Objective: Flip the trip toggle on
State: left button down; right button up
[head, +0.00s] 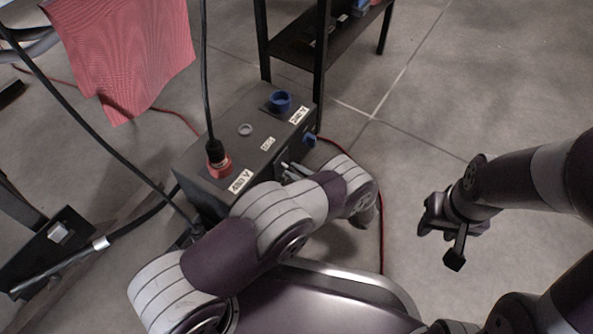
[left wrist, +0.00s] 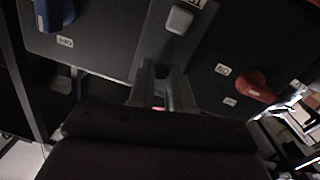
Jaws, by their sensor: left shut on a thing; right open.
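A dark grey power box (head: 240,132) stands on the floor, with a red socket, a blue socket and several white labels on top. My left gripper (head: 290,170) is at the box's near right side, partly behind my own arm. In the left wrist view, its fingers (left wrist: 163,95) point at a dark panel (left wrist: 105,40). A light grey toggle cap (left wrist: 180,19) stands on a dark strip straight ahead of them, by a partly cut-off label. My right gripper (head: 455,228) is open and empty over the floor.
A blue knob (left wrist: 54,14) and a red knob (left wrist: 257,87) flank the toggle on the panel. A black cable plugs into the red socket (head: 218,166). A dark shelf (head: 325,42) stands behind the box. Floor at the right is clear apart from a red cable.

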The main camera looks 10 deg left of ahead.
aim_at(287, 165)
pick_arm(q)
jog(key=r+g+h+p, duration=0.1)
jog(key=h+p, duration=0.1)
jog(key=p, duration=0.2)
jog(key=r+g+h+p, duration=0.1)
jog(key=h+p, duration=0.1)
jog(key=p, duration=0.3)
jog(key=r+g+h+p, duration=0.1)
jog(key=r+h+p, duration=0.1)
jog(key=h+p, duration=0.1)
jog(key=shift+a+p, duration=0.25)
jog(key=shift+p, duration=0.55)
jog(key=shift+w+a+n+g+h+p, duration=0.15)
jog(key=shift+n+g+h+p, duration=0.2)
jog(key=shift+h+p, duration=0.6)
jog(key=c, duration=1.1)
grip_release()
jog(key=shift+o, duration=0.2)
jog(key=p+v, duration=0.6)
jog(key=v, duration=0.6)
jog(key=shift+d+r+p, duration=0.2)
jog(key=shift+d+p, duration=0.05)
jog(key=shift+p, duration=0.1)
